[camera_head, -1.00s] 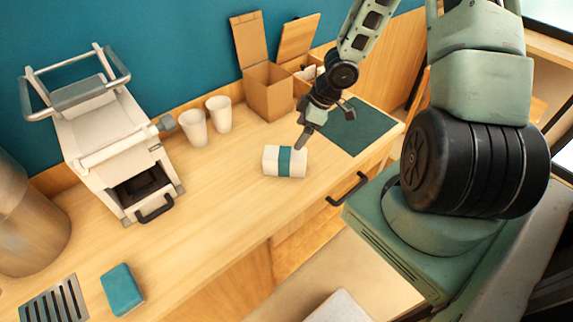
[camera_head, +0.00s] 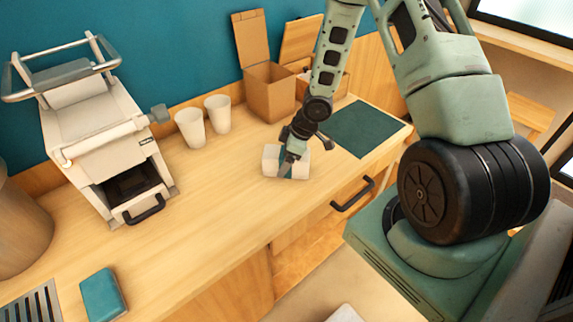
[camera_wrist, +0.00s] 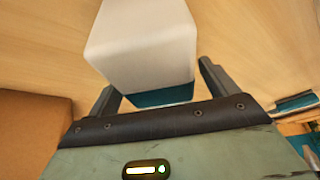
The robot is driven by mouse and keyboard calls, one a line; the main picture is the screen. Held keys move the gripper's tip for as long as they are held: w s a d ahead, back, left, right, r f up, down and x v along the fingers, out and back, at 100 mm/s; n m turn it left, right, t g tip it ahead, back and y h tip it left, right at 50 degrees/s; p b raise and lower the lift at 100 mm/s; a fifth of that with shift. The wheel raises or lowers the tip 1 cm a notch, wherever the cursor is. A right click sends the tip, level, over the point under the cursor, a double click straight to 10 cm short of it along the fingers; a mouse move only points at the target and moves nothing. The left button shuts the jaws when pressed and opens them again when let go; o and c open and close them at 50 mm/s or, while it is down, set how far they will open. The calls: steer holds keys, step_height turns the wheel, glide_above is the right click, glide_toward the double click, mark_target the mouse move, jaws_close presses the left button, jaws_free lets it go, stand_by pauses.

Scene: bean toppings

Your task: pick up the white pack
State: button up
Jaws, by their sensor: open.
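The white pack (camera_head: 271,161) with a teal band lies on the wooden counter, right of the two white cups. My gripper (camera_head: 288,170) is over it and hides its middle in the head view. In the wrist view the white pack (camera_wrist: 145,45) fills the upper middle, with its teal band (camera_wrist: 160,96) close to the palm. My open gripper (camera_wrist: 158,88) has one finger on each side of the pack. A narrow gap shows beside the fingers; I cannot tell whether either touches.
Two white cups (camera_head: 189,128) and an open cardboard box (camera_head: 269,92) stand behind the pack. A dark green mat (camera_head: 362,129) lies to its right. A white machine (camera_head: 95,135) stands at left, with a teal block (camera_head: 103,294) in front. The counter before the pack is clear.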

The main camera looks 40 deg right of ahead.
steer(key=shift+w+a+f, duration=0.1)
steer(key=shift+w+f, duration=0.05)
steer(key=shift+f, duration=0.3)
steer(key=shift+f, duration=0.25)
stand_by(0.4)
steer(key=c, duration=1.2)
steer(key=shift+r, duration=0.1)
